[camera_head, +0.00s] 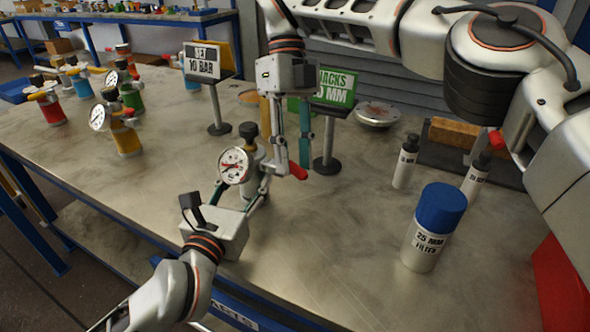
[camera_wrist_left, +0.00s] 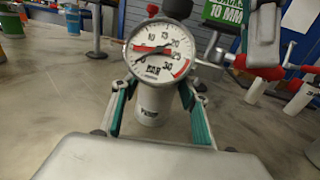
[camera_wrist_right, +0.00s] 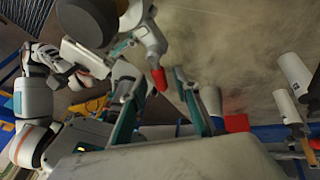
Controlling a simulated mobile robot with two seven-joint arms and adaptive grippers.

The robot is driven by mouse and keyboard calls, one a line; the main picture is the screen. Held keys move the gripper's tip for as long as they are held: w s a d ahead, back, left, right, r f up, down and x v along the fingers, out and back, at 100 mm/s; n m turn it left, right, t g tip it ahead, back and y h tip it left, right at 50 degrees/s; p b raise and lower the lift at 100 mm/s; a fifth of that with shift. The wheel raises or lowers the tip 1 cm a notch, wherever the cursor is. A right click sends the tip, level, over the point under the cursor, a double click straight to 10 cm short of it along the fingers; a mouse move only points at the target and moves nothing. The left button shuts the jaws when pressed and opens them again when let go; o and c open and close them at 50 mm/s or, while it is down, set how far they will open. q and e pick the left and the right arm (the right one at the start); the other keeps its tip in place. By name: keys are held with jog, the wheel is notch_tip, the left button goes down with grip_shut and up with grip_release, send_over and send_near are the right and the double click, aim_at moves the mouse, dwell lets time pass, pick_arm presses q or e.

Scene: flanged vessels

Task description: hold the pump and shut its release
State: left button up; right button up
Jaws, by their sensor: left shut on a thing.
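The pump (camera_head: 249,161) stands upright near the middle of the bench, with a black knob on top and a round white gauge (camera_head: 235,165) on its side. In the left wrist view its pale body (camera_wrist_left: 153,105) is between my left fingers, below the gauge (camera_wrist_left: 160,52). My left gripper (camera_head: 246,187) is shut on the pump body. The red release lever (camera_head: 298,171) sticks out to the pump's right; it also shows in the right wrist view (camera_wrist_right: 158,79). My right gripper (camera_head: 291,158) points down beside the lever, fingers apart. Contact with the lever cannot be told.
A blue-capped filter bottle (camera_head: 428,230) and small white bottles (camera_head: 405,162) stand to the right. Sign stands (camera_head: 327,140) are behind my right gripper. Several coloured pumps with gauges (camera_head: 124,138) are at the left. The front of the bench is clear.

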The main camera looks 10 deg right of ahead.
jog(key=shift+m, duration=0.3)
